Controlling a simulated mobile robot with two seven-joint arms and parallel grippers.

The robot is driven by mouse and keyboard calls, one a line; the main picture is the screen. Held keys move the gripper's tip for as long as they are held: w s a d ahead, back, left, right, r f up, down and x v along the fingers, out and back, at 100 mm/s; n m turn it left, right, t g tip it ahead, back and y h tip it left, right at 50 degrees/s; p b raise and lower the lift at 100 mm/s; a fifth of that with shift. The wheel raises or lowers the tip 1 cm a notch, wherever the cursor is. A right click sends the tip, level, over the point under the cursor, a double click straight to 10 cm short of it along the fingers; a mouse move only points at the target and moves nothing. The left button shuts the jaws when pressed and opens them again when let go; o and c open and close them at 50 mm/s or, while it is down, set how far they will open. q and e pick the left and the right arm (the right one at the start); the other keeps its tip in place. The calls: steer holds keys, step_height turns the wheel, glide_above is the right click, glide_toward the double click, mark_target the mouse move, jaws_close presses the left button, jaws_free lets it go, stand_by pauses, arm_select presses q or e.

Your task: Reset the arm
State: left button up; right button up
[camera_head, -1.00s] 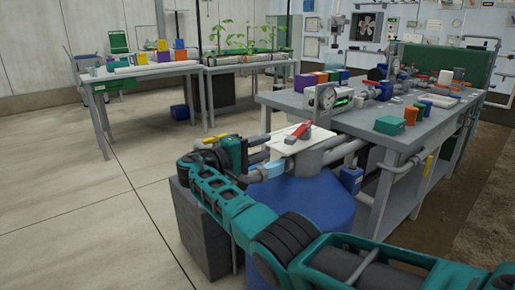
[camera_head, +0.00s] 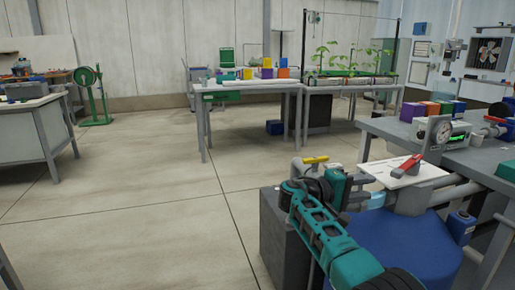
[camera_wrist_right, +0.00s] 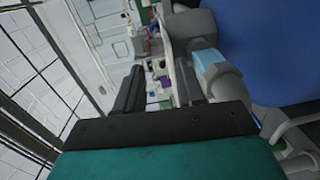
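My right arm, teal and black, comes in from the bottom in the head view. Its gripper (camera_head: 360,190) is beside the pipework and the white plate, and its fingertips are hard to make out there. In the right wrist view the two dark fingers of the right gripper (camera_wrist_right: 158,78) stand apart with nothing held between them. A light blue band (camera_wrist_right: 210,62) on grey pipework lies just right of the fingers. My left gripper is not in view.
A blue tank (camera_head: 400,245) and a dark grey block (camera_head: 272,235) stand close to my right arm. The white plate (camera_head: 402,172) carries a red-handled valve (camera_head: 408,164). A yellow-handled valve (camera_head: 315,160) is nearby. The grey bench (camera_head: 480,165) stands right. Open floor (camera_head: 130,200) lies left.

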steer(key=s+a+f+y, duration=0.1)
steer(key=s+f+y, duration=0.4)
steer(key=s+f, duration=0.55)
steer(key=s+a+f+y, duration=0.1)
steer(key=s+f+y, duration=0.3)
steer(key=s+f, duration=0.65)
steer(key=s+a+y, duration=0.4)
steer(key=s, duration=0.5)
steer(key=s+a+y, duration=0.4)
steer(key=s, duration=0.6)
steer(key=w+a+f+t+y, duration=0.2)
steer(key=w+a+t+y, duration=0.1)
steer(key=w+a+t, duration=0.5)
arm_select(q)
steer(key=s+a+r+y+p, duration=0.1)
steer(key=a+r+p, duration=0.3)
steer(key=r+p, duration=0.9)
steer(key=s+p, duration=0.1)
steer(key=p, duration=0.6)
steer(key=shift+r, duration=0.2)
arm_select(e)
steer(key=d+r, duration=0.2)
steer(key=r, duration=0.5)
steer(key=d+r+h, duration=0.1)
steer(key=d+r, duration=0.1)
steer(key=r, duration=0.4)
steer(key=shift+s+d+r+g, duration=0.25)
steer(key=shift+r+g, duration=0.1)
steer(key=shift+g, duration=0.05)
